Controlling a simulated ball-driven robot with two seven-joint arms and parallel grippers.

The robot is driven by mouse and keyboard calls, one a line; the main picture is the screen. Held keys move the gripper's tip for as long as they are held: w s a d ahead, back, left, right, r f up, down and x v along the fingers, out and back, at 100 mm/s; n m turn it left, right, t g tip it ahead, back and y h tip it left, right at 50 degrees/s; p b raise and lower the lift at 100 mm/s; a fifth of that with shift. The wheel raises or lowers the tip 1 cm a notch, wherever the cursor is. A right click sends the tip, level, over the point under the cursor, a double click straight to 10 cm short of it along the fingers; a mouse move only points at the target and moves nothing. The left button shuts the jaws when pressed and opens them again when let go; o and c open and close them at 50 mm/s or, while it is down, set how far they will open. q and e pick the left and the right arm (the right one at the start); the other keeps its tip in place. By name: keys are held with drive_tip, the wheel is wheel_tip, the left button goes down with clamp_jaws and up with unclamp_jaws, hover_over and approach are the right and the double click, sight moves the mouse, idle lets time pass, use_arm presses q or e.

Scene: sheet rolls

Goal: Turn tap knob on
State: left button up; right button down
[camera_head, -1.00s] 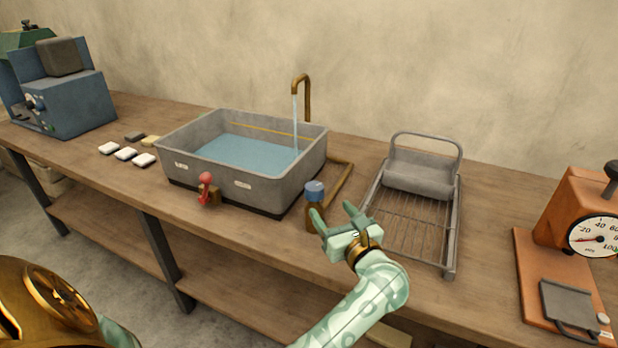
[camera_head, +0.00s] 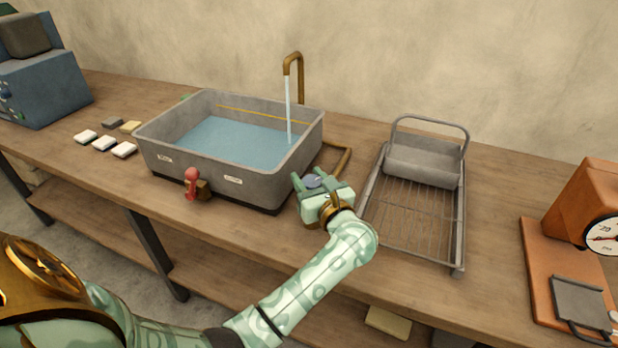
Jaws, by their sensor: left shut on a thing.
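The tap knob (camera_head: 313,181) is a small blue-grey round knob on the bench, just right of the basin's front corner. My left gripper (camera_head: 320,187) is over it, with the fingers on either side, shut on the knob. The gripper hides most of the brown valve body below. A brass pipe runs behind to the curved spout (camera_head: 300,75). A thin stream of water (camera_head: 288,110) falls from the spout into the grey basin (camera_head: 168,155), which holds blue water. My right gripper is not in view.
A red-handled valve (camera_head: 192,182) sticks out of the basin's front. A wire rack with a roller (camera_head: 425,215) stands close to the right of my gripper. An orange gauge press (camera_head: 560,255) is at far right, a blue machine (camera_head: 42,88) at far left.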

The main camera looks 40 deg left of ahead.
use_arm(q)
drive_tip(key=c, duration=0.3)
